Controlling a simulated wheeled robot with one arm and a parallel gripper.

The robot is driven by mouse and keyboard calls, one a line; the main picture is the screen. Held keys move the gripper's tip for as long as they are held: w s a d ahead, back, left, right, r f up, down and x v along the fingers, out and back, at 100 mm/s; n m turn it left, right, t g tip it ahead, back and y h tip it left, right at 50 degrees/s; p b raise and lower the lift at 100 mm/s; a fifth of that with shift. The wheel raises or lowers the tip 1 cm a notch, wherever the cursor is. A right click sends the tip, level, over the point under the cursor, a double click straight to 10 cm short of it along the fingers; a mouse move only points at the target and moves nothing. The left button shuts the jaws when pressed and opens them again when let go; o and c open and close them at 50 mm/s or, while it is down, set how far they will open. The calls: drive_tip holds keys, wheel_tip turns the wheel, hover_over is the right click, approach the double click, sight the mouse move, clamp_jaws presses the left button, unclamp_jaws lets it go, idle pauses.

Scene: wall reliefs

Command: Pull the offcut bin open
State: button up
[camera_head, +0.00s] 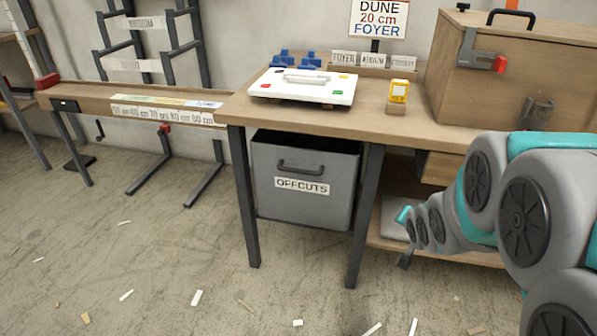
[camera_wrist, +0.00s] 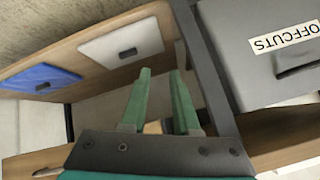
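The grey offcut bin (camera_head: 335,205) hangs under the workbench, between two dark legs. Its front carries a white OFFCUTS label (camera_head: 302,186) and a dark bar handle (camera_head: 301,168) above it. Its dark interior shows in a gap below the benchtop. In the wrist view, the bin (camera_wrist: 235,45) is at the upper right, with its handle (camera_wrist: 298,69) near the right edge. My gripper (camera_wrist: 161,73) is open, its two green fingers apart with nothing held between them. It is beside the bin, on the other side of a leg, and not touching the handle. In the head view my arm largely hides it.
A dark bench leg (camera_wrist: 207,65) stands between my fingers and the bin. A white case (camera_wrist: 105,48) and a blue case (camera_wrist: 30,76) lie on the lower shelf. The benchtop (camera_head: 225,112) overhangs the bin. Scraps litter the otherwise open floor (camera_head: 190,250) in front.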

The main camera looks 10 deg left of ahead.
drive_tip(key=w+a+t+y, duration=0.2)
drive_tip(key=w+a, duration=0.3)
drive_tip(key=m+t+y+b, duration=0.2)
drive_tip(key=m+t+y, duration=0.1)
drive_tip(key=y, duration=0.8)
approach(297, 171)
drive_tip(key=x, duration=0.3)
drive_tip(key=shift+p+x, duration=0.3)
drive_tip(key=shift+x, duration=3.45)
drive_tip(key=shift+w+d+f, duration=0.1)
drive_tip(key=shift+f, duration=0.1)
drive_tip(key=shift+c, duration=0.2)
clamp_jaws()
